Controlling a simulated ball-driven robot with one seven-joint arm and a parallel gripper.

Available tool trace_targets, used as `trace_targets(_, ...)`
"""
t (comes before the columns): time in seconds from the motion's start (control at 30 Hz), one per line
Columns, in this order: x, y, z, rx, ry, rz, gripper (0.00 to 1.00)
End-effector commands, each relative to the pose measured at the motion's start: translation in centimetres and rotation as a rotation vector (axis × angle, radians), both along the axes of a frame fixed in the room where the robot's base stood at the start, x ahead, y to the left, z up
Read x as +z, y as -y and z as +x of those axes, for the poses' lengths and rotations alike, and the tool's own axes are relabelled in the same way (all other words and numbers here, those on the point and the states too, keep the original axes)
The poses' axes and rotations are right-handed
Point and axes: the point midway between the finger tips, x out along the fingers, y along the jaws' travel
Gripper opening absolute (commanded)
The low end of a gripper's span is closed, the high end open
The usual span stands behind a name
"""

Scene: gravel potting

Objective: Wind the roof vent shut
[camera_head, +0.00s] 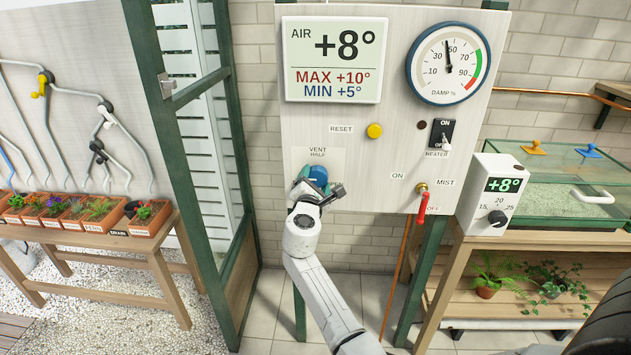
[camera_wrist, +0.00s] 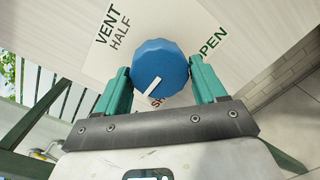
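The blue round vent knob (camera_head: 318,176) sits on the white panel under the label VENT HALF. My gripper (camera_head: 316,186) is at it, and its arm comes up from below. In the wrist view the knob (camera_wrist: 160,66) lies between the two green fingertips of my gripper (camera_wrist: 160,66), which appear to touch it on both sides. The white mark on the knob points to the lower left in that view, near partly hidden letters SH. OPEN shows at its right and HALF at its upper left. The roof vent itself cannot be made out.
The yellow reset button (camera_head: 374,131) is above right of the knob. The heater switch (camera_head: 441,133) and red mist lever (camera_head: 422,206) are farther right. A green-framed door (camera_head: 236,150) stands left of the panel. A thermostat (camera_head: 495,195) stands on the right bench.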

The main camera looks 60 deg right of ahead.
Motion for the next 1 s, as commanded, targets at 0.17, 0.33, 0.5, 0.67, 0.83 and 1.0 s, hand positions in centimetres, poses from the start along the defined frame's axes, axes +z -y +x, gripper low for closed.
trace_targets(0.17,0.1,0.1,0.0,-0.001,0.002,-0.001,0.88)
trace_targets(0.33,0.2,0.1,-0.1,-0.002,0.004,-0.001,0.89)
trace_targets(0.5,0.1,-0.5,-0.2,-0.001,0.003,0.000,0.89)
trace_targets(0.67,0.1,-2.7,-0.9,0.001,0.003,-0.001,0.89)
trace_targets(0.83,0.0,-5.9,-2.0,0.001,0.002,-0.001,0.89)
trace_targets(1.0,0.0,-8.5,-2.9,0.001,0.003,-0.001,0.89)
